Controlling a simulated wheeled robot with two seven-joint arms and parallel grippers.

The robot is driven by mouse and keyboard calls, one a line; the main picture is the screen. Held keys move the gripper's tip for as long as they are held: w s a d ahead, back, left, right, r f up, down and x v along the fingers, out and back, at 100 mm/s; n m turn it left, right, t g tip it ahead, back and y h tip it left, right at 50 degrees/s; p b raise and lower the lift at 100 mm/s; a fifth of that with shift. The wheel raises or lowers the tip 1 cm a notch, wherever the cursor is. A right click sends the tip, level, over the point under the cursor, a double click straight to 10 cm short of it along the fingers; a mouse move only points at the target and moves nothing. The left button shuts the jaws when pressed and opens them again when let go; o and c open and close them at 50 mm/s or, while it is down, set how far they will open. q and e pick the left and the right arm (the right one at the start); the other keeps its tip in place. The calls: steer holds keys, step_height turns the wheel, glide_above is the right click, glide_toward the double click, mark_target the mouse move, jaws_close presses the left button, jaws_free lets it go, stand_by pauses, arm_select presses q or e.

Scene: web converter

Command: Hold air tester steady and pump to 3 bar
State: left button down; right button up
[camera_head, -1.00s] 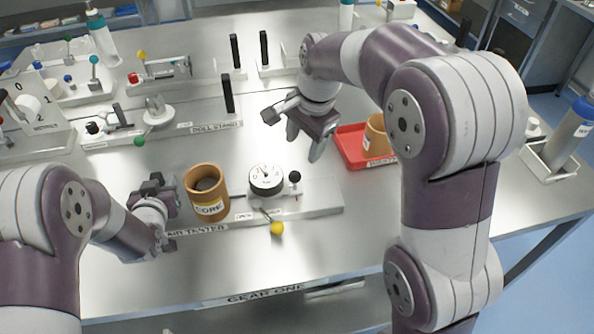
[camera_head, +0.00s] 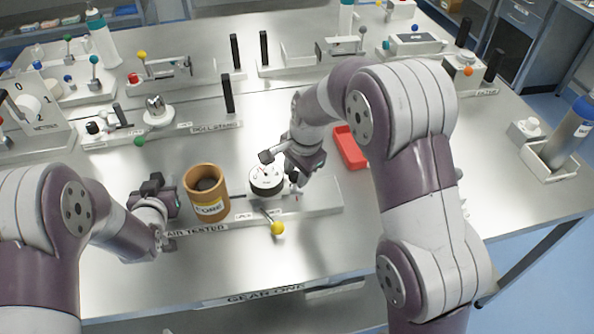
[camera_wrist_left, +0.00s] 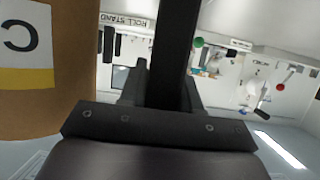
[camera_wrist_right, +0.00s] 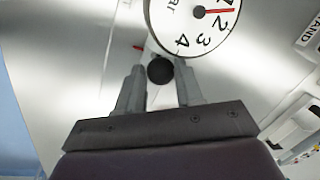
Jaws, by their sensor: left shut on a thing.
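The air tester (camera_head: 320,197) is a long pale base on the table with a brown core (camera_head: 206,192), a round white gauge (camera_head: 266,177) and a yellow-knobbed lever. My left gripper (camera_head: 158,188) is at its left end, shut on a black upright handle (camera_wrist_left: 175,50), beside the core. My right gripper (camera_head: 298,172) is just right of the gauge. In the right wrist view its fingers (camera_wrist_right: 160,85) are apart, with the black pump knob (camera_wrist_right: 160,70) between their tips. The gauge's red needle (camera_wrist_right: 218,11) points around 1 to 2. The knob's contact with the fingers cannot be told.
The yellow-knobbed lever (camera_head: 278,229) sticks out in front of the gauge. A red tray (camera_head: 352,147) lies right of my right gripper, partly behind my arm. The roll stand (camera_head: 205,127) is behind the tester. The table in front of the tester is clear.

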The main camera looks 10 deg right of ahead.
steer(key=shift+f, duration=0.1)
jaws_close()
steer(key=d, duration=0.6)
steer(key=shift+s+d, duration=0.2)
steer(key=shift+d, duration=0.2)
steer(key=o, duration=0.6)
jaws_free()
steer(key=r, duration=0.2)
steer(key=s+r, duration=0.1)
steer(key=r, duration=0.4)
steer(key=shift+s+d+r, duration=0.2)
steer(key=shift+s+d, duration=0.1)
steer(key=shift+d, duration=0.1)
